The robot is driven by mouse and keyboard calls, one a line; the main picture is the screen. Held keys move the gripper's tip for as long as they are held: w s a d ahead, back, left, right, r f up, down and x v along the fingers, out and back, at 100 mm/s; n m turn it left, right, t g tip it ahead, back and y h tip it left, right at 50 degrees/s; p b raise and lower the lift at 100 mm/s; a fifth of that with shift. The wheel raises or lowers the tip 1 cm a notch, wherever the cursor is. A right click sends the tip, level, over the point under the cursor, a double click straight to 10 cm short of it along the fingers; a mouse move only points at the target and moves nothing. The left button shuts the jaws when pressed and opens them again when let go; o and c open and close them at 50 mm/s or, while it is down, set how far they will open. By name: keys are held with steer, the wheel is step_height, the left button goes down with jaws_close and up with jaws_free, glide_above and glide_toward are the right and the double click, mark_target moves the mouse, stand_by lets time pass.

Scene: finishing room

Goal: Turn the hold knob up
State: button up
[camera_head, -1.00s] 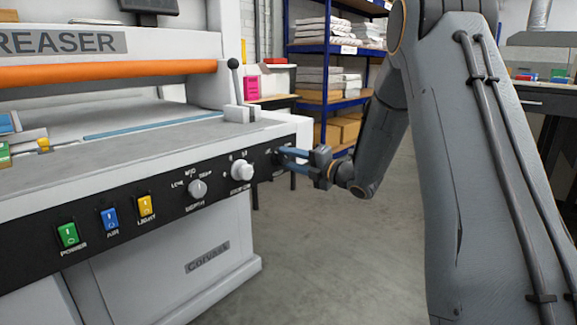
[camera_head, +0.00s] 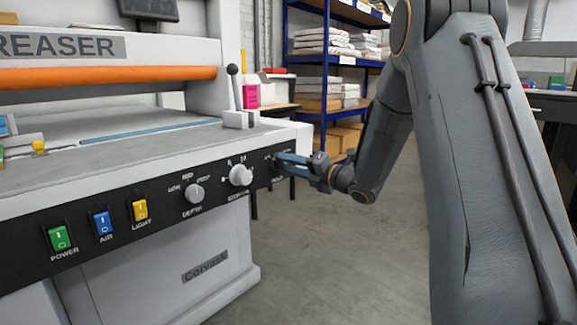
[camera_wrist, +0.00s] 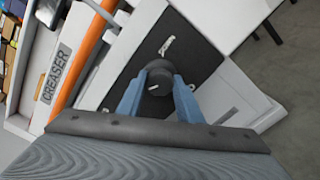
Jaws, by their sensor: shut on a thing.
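The creaser's dark front panel (camera_head: 110,232) runs along the machine's edge. My gripper (camera_head: 280,163) is at the panel's right end. In the wrist view, the blue fingers of my gripper (camera_wrist: 157,88) are shut on a round dark knob (camera_wrist: 158,76), one finger on each side. The knob has a short white mark on its face.
Left of my gripper are two pale knobs, the depth knob (camera_head: 194,194) and another knob (camera_head: 241,175). Further left are the yellow light switch (camera_head: 140,210), blue air switch (camera_head: 103,223) and green power switch (camera_head: 60,238). A black-ball lever (camera_head: 234,90) stands above. Open floor lies to the right.

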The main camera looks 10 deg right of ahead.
steer(key=o, duration=1)
steer(key=shift+s, duration=0.1)
steer(key=p+v, duration=0.1)
steer(key=v, duration=0.6)
steer(key=shift+s+d, duration=0.25)
steer(key=shift+s, duration=0.05)
